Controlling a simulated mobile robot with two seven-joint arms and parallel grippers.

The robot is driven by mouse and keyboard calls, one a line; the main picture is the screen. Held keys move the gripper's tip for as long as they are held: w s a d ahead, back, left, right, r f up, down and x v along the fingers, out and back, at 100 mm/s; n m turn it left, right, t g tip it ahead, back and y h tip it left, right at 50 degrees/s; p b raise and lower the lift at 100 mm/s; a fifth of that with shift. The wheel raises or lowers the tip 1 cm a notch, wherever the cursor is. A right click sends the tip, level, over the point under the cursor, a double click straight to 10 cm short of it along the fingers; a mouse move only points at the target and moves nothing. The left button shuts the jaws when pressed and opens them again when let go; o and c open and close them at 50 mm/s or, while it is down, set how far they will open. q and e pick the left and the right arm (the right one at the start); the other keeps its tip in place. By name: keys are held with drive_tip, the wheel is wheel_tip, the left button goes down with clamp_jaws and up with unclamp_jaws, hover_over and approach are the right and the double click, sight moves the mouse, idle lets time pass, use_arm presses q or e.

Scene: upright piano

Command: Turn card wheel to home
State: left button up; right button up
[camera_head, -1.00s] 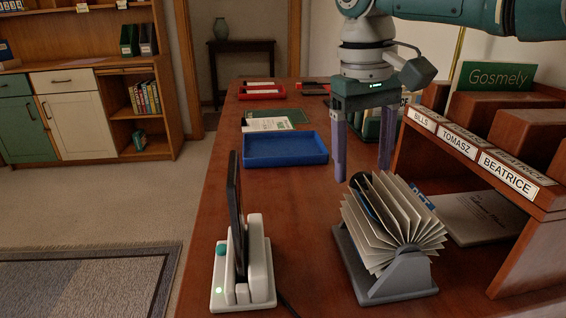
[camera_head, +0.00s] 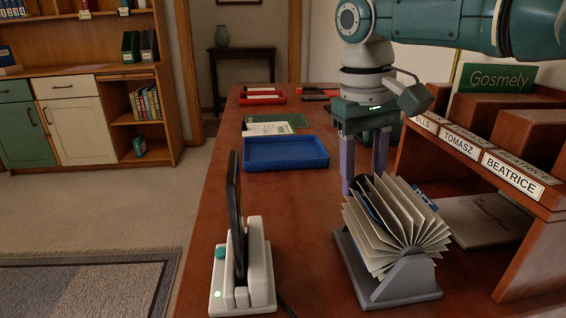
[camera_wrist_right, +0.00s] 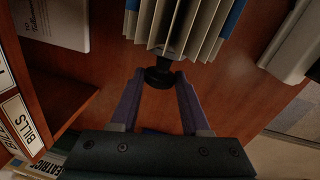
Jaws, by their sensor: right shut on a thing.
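The card wheel (camera_head: 405,232) is a fan of cream cards with some blue ones, on a grey stand (camera_head: 398,285) near the front of the desk. It also shows at the top of the right wrist view (camera_wrist_right: 185,25). A dark round knob (camera_wrist_right: 160,78) sticks out from its far side. My right gripper (camera_head: 362,182) is behind the wheel, pointing down. In the right wrist view its purple fingers (camera_wrist_right: 158,85) are shut on the knob, one on each side. The cards hide the knob in the head view. My left gripper is not in view.
A white charging stand with a dark phone (camera_head: 240,265) is left of the wheel. A blue tray (camera_head: 285,153) lies behind. A wooden sorter (camera_head: 525,190) with name labels stands close on the right. Desk between charger and wheel is clear.

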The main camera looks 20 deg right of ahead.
clamp_jaws()
drive_tip(key=shift+d+r+y+p, duration=0.2)
drive_tip(key=shift+y+p, duration=0.6)
drive_tip(key=shift+p, duration=0.35)
drive_tip(key=shift+f+t+y, duration=0.15)
drive_tip(key=shift+t+y, duration=0.15)
drive_tip(key=shift+y, duration=0.4)
drive_tip(key=shift+d+f+t+y+b, duration=0.2)
drive_tip(key=shift+t+y+b, duration=0.15)
drive_tip(key=shift+y, duration=0.65)
drive_tip(key=shift+s+y+b, duration=0.1)
drive_tip(key=shift+y+b, duration=0.5)
drive_tip(key=shift+b, duration=0.15)
drive_tip(key=shift+d+y, duration=0.1)
drive_tip(key=shift+y, duration=0.2)
drive_tip(key=shift+r, duration=0.1)
